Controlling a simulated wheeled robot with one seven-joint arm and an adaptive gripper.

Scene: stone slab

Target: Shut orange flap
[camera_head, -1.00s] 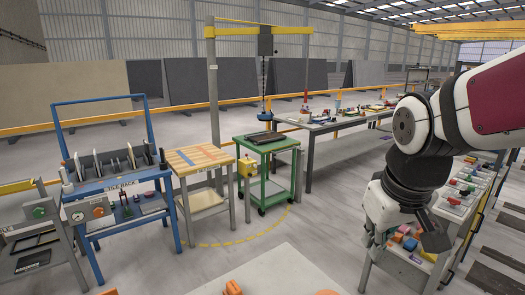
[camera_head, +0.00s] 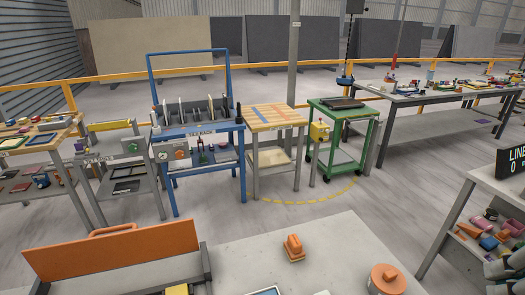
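The orange flap (camera_head: 115,255) stands raised at the lower left. It is a wide flat panel with an orange handle bar (camera_head: 112,230) along its top edge. It sits at a grey box-like frame (camera_head: 206,262) on the near bench, and its lower part is cut off by the picture's bottom edge. A grey, jointed piece at the lower right edge looks like part of my gripper (camera_head: 506,266). It is far to the right of the flap and apart from it. Its fingers cannot be made out.
The near pale bench top (camera_head: 250,240) holds an orange block-shaped thing (camera_head: 294,247) and a round orange lidded thing (camera_head: 387,279). A yellow piece (camera_head: 177,290) lies by the frame. A shelf unit with a dark sign (camera_head: 511,161) stands at right. Rack and carts stand beyond open floor.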

